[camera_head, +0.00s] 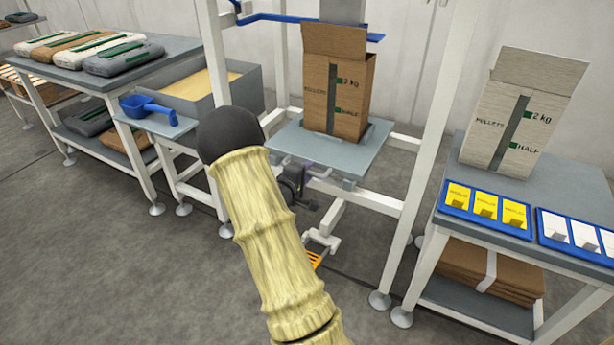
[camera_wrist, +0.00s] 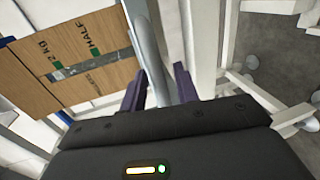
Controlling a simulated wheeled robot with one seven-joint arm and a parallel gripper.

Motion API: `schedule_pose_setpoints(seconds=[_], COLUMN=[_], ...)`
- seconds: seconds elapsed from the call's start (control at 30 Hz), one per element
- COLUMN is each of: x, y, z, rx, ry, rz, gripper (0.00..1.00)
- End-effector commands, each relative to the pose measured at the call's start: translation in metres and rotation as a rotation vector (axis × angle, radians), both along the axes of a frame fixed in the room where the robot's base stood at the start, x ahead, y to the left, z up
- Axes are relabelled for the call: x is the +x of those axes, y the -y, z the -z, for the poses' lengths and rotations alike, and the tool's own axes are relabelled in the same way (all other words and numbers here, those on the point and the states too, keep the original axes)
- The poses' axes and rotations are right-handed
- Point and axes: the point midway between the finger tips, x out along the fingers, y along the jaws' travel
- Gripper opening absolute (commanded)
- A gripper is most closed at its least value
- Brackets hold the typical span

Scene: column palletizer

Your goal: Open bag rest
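A grey flat platform (camera_head: 357,153), which looks like the bag rest, sits within a white frame. A brown bag (camera_head: 338,90) stands upright on it with its top flap raised. The bag also fills the upper left of the wrist view (camera_wrist: 66,58). My gripper (camera_head: 318,172) is low, by the platform's front edge, partly hidden behind my sleeved arm. In the wrist view its two purple fingers (camera_wrist: 160,86) stand apart. A rounded grey bar or edge (camera_wrist: 147,50) runs between them; I cannot tell whether they touch it.
A right table (camera_head: 590,200) holds a white bag (camera_head: 522,112) and blue card trays (camera_head: 486,209). At left are a table with several filled bags (camera_head: 123,58), a bin of pellets (camera_head: 203,84) and a blue scoop (camera_head: 148,109). An orange pedal (camera_head: 315,260) lies below. White posts flank the platform.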

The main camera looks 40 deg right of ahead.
Motion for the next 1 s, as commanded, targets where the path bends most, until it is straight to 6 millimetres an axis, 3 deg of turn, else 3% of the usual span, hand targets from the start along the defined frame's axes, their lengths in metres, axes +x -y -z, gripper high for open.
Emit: schedule_pose_setpoints(seconds=[0.3,0.47,0.5,0.83,1.0], x=[0.002,0.002,0.002,0.002,0.003], y=[0.003,0.003,0.003,0.001,-0.010], z=[0.000,0.000,0.000,0.000,-0.001], rx=[0.001,0.000,0.001,0.001,0.002], ry=[-0.001,0.000,0.000,-0.001,-0.004], rz=[-0.001,-0.001,-0.001,-0.001,-0.006], gripper=[0.31,0.01,0.00,0.00,0.00])
